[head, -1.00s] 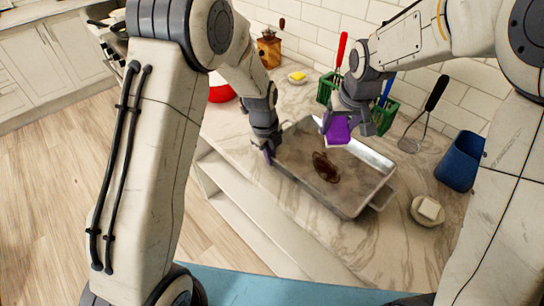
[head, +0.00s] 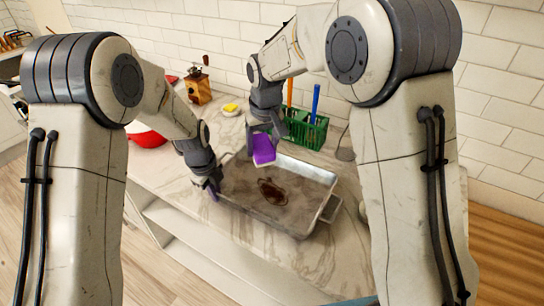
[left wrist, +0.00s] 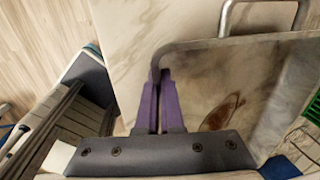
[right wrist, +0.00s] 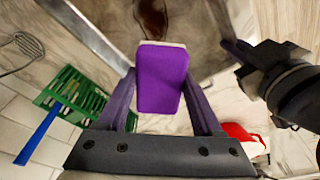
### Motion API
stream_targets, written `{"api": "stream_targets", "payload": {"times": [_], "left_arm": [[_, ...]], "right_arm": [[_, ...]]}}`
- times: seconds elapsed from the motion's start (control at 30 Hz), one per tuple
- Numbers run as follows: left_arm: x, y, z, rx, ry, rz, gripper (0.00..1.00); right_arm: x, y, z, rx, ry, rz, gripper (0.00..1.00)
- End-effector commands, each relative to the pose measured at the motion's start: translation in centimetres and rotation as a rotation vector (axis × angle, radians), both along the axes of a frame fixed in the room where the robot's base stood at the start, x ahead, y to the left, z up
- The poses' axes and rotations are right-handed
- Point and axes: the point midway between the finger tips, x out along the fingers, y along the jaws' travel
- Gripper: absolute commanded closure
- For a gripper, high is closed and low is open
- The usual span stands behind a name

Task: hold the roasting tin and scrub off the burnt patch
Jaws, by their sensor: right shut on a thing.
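The grey metal roasting tin (head: 315,180) lies on the marble counter, with a dark brown burnt patch (head: 272,191) on its floor. My left gripper (head: 212,188) is at the tin's left corner. In the left wrist view its purple fingers (left wrist: 158,78) are closed together on the tin's rim. My right gripper (head: 262,133) is shut on a purple scrubbing sponge (head: 263,149) with a pale edge. In the right wrist view the sponge (right wrist: 162,80) sits between the fingers. It is over the tin's far side, apart from the patch (right wrist: 153,18). Whether it touches the tin is unclear.
A green caddy (head: 305,131) with orange and blue handled tools stands behind the tin. A yellow block on a dish (head: 231,112), a wooden grinder (head: 198,90) and a red pot (head: 147,137) are further left. A whisk (right wrist: 22,52) lies beside the caddy. Counter in front is clear.

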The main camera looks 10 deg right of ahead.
Motion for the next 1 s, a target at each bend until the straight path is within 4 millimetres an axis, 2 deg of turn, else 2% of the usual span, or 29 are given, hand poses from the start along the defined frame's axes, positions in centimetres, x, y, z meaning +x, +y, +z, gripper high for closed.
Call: {"api": "stream_targets", "payload": {"times": [0.1, 0.33, 0.47, 0.8, 1.0], "left_arm": [[-0.1, 0.0, -0.1, 0.0, 0.002, 0.0, 1.0], [0.0, 0.0, -0.1, 0.0, 0.001, 0.001, 1.0], [0.0, 0.0, -0.1, 0.0, 0.001, 0.001, 1.0], [0.0, 0.0, -0.1, 0.001, 0.001, 0.0, 1.0], [0.0, 0.0, -0.1, 0.001, 0.001, 0.0, 1.0]], "right_arm": [[1.2, 1.5, -0.5, -0.016, 0.074, 0.002, 0.93], [2.0, 3.1, -0.9, -0.04, 0.165, 0.003, 0.93], [2.0, 3.3, -1.4, -0.044, 0.181, 0.002, 0.93], [2.0, 3.2, -4.9, -0.044, 0.183, 0.002, 0.93], [2.0, 3.2, -5.9, -0.042, 0.18, 0.002, 0.93]]}}
